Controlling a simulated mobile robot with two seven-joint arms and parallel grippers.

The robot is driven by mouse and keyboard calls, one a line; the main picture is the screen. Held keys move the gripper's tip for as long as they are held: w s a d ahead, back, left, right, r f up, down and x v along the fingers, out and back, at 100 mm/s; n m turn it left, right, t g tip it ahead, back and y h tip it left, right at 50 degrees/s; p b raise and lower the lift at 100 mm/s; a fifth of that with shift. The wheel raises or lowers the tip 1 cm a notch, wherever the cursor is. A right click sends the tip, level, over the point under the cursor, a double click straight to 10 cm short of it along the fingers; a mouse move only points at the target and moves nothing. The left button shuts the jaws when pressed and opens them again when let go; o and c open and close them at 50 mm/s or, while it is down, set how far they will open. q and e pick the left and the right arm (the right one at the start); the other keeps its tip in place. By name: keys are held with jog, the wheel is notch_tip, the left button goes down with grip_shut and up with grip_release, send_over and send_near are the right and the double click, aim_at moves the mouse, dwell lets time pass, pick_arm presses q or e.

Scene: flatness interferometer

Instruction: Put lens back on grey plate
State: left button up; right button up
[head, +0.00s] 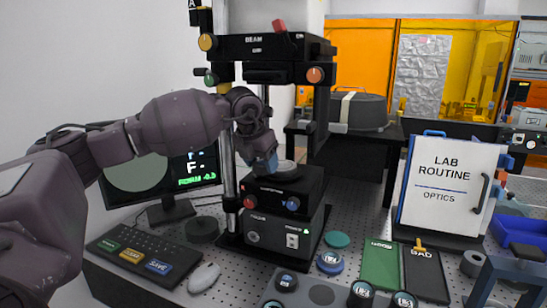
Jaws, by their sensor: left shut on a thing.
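My left gripper (266,163) reaches in from the left to the stage of the black interferometer (284,188). It is shut on a pale grey round piece at the stage top, which I take to be the lens (286,167). The fingers hide part of it, and I cannot tell whether it still touches the stage. The grey plate (270,299) lies at the bottom centre, cut off by the frame edge. It bears several round dark pieces with blue-and-white tops and a bare dark round spot (321,294). My right gripper is not in view.
Green (380,265) and black (425,274) trays lie right. A keyboard (145,258), mouse (204,277) and monitor (160,175) stand left. A "LAB ROUTINE" board (447,190) stands behind.

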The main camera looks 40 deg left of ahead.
pick_arm(q)
jog(key=s, duration=0.8)
jog(key=m+g+h+b, duration=0.1)
jog(key=m+h+b, duration=0.2)
jog(key=m+b, duration=0.45)
send_over(324, 294)
jog(key=p, duration=0.2)
notch_tip(324, 294, down, 7)
jog(key=m, duration=0.2)
jog(key=shift+n, duration=0.25)
jog(key=f, duration=0.5)
jog(key=f+b, duration=0.1)
jog(key=f, duration=0.4)
jog(key=s+a+f, duration=0.1)
jog(key=f, duration=0.4)
jog(key=shift+b, duration=0.35)
jog(key=shift+f+b, duration=0.3)
jog(key=shift+f, duration=2)
jog(key=shift+d+r, duration=0.1)
